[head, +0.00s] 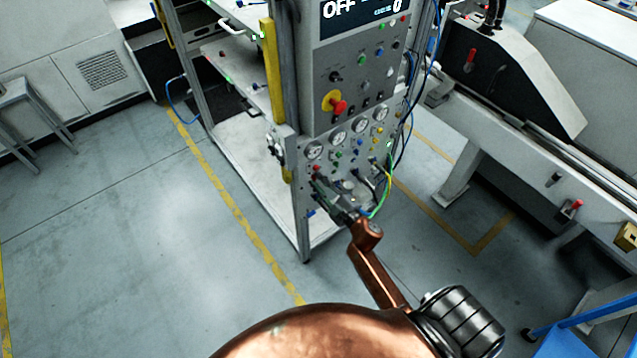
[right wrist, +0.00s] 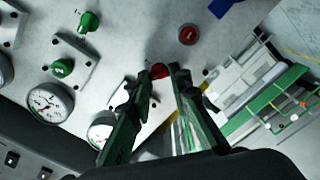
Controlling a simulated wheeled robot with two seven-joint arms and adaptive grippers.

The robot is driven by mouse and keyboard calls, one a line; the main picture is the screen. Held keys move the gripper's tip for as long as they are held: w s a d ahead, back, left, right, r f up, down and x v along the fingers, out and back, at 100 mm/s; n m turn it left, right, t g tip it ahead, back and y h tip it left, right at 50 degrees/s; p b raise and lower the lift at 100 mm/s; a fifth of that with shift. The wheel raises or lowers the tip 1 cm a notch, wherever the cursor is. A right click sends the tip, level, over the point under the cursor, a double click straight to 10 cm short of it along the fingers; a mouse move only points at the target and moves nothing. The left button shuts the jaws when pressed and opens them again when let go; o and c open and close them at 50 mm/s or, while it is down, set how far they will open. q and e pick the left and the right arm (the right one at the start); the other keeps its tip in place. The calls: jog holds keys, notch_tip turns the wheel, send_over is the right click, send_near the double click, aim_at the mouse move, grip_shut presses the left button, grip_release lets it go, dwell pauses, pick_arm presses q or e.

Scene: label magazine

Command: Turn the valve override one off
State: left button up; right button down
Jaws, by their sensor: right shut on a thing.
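The grey control panel (head: 345,150) stands upright in the head view, with several gauges and small coloured knobs on its lower part. My right gripper (head: 318,178) is at the panel's lower left, just below the gauges. In the right wrist view its two fingers (right wrist: 165,75) come together at a red knob (right wrist: 158,71) on the panel face and are shut on it, partly hiding it. A second red knob (right wrist: 188,35) sits beside it, clear of the fingers. No label is readable, so I cannot tell which knob is valve override one. My left gripper is not in view.
Green knobs (right wrist: 62,68) and a gauge (right wrist: 50,103) sit near the fingers. A display reading OFF (head: 345,12) and a red-and-yellow stop button (head: 337,105) are higher up. Yellow-green cables (head: 383,195) hang right of my gripper. Floor at left is clear.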

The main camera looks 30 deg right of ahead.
jog(key=n+b, duration=0.1)
jog(key=n, duration=0.2)
jog(key=shift+f+n, duration=0.15)
jog(key=shift+n, duration=0.25)
jog(key=shift+n+b, duration=0.75)
jog(key=shift+n, duration=1.05)
jog(key=c, duration=1.8)
grip_release()
jog(key=shift+o, duration=0.2)
jog(key=s, duration=1.2)
jog(key=shift+d, duration=0.4)
